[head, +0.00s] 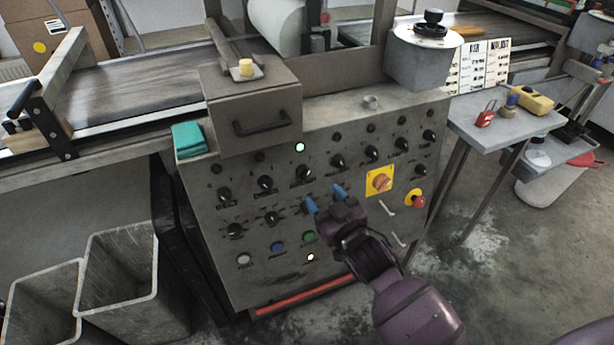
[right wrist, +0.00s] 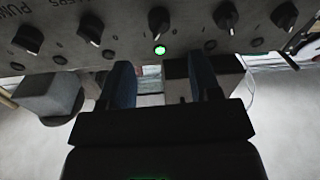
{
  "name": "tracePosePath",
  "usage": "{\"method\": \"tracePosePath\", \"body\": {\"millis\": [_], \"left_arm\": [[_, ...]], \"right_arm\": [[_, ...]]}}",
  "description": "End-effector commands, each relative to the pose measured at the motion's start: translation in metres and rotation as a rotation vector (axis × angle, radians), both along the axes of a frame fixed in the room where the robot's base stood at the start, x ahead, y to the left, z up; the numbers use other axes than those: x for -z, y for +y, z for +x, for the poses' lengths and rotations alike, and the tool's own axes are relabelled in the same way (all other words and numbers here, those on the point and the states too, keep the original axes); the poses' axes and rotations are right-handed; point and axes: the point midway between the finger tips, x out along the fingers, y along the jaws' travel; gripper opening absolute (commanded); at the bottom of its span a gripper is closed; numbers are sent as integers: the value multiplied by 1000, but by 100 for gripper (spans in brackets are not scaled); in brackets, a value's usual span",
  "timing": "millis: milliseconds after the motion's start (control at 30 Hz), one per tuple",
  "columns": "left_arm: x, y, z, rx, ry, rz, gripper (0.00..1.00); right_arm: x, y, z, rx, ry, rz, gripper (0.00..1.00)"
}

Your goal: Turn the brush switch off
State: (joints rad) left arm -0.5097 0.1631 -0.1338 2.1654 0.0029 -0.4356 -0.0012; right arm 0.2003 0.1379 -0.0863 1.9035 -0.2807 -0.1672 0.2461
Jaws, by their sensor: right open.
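The grey control panel (head: 275,285) carries rows of black rotary switches. One switch (head: 303,173) has a lit green lamp (head: 300,147) above it; the nearby lamps are dark. I cannot read in the head view which label is the brush one. My right gripper (head: 325,198) is open and empty, its blue fingertips in front of the panel, low and right of that switch. In the right wrist view, the panel is upside down; the green lamp (right wrist: 160,50) and a switch (right wrist: 158,20) lie beyond the open right gripper (right wrist: 160,76). My left gripper is not in view.
A yellow-backed rotary switch (head: 380,181) and a red emergency button (head: 418,201) sit right of the gripper. A box with a handle (head: 262,123) juts out above the panel. Grey bins (head: 118,265) stand at the left, a side table (head: 490,133) at the right.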

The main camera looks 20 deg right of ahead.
Motion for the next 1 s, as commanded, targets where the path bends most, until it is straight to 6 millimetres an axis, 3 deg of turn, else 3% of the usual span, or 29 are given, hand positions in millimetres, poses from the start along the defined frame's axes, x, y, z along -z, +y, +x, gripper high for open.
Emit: {"method": "tracePosePath", "body": {"millis": [300, 500, 1000], "left_arm": [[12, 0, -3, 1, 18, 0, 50], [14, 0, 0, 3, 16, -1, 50], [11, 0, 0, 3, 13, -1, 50]], "right_arm": [[3, 5, 47, 0, 2, -1, 57], [3, 8, 69, 0, 2, 0, 57], [0, 9, 79, 1, 1, 0, 57]]}}
